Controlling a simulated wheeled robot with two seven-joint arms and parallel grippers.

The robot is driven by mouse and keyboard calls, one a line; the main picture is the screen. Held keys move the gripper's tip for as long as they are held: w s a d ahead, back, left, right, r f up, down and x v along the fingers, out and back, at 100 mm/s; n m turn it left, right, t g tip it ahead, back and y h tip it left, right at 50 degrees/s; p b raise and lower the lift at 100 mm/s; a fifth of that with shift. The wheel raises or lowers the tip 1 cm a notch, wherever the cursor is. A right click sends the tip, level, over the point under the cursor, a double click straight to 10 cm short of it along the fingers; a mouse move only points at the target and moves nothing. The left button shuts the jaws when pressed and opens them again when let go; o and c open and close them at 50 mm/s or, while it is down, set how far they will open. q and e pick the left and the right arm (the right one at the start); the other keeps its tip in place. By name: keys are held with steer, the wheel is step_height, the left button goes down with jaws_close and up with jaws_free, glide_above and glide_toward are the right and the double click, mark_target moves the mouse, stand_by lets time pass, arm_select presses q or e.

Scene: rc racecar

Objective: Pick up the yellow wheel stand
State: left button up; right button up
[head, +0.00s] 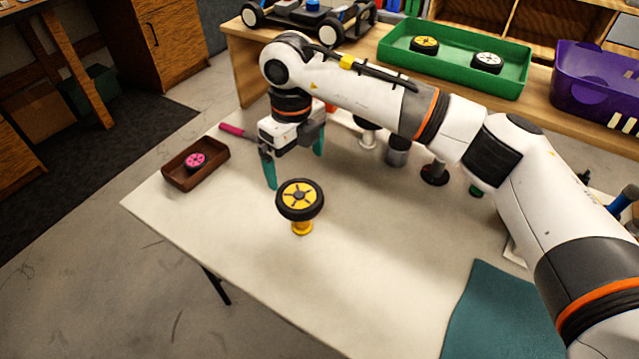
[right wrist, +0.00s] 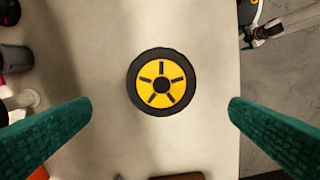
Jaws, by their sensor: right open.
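The yellow wheel stand (head: 302,227) stands upright on the white table, with its yellow base showing below a black-tyred wheel with a yellow hub (head: 299,198). In the right wrist view the wheel (right wrist: 162,82) is seen from above, between the two green fingers and hiding the stand. My right gripper (head: 296,170) is open and empty, above and behind the wheel in the head view, apart from it. My left gripper is not in view.
A brown tray (head: 172,178) with a pink wheel (head: 194,161) sits at the table's left. A green tray (head: 455,68) with two wheels and a purple bin (head: 595,85) stand on the rear shelf. Several stands are behind my arm. A teal mat (head: 500,315) lies front right.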

mark_target(299, 196)
steer(key=shift+w+f, duration=0.1)
steer(key=f, duration=0.4)
steer(key=f+p, duration=0.1)
steer(key=shift+s+a+f, duration=0.15)
steer(key=shift+s+f, duration=0.15)
steer(key=shift+f, duration=0.65)
steer(key=f, duration=0.1)
steer(key=f+p, duration=0.1)
steer(key=f, duration=0.1)
steer(key=shift+s+d+f, duration=0.15)
steer(key=shift+d+f, duration=0.05)
steer(key=shift+f, duration=0.55)
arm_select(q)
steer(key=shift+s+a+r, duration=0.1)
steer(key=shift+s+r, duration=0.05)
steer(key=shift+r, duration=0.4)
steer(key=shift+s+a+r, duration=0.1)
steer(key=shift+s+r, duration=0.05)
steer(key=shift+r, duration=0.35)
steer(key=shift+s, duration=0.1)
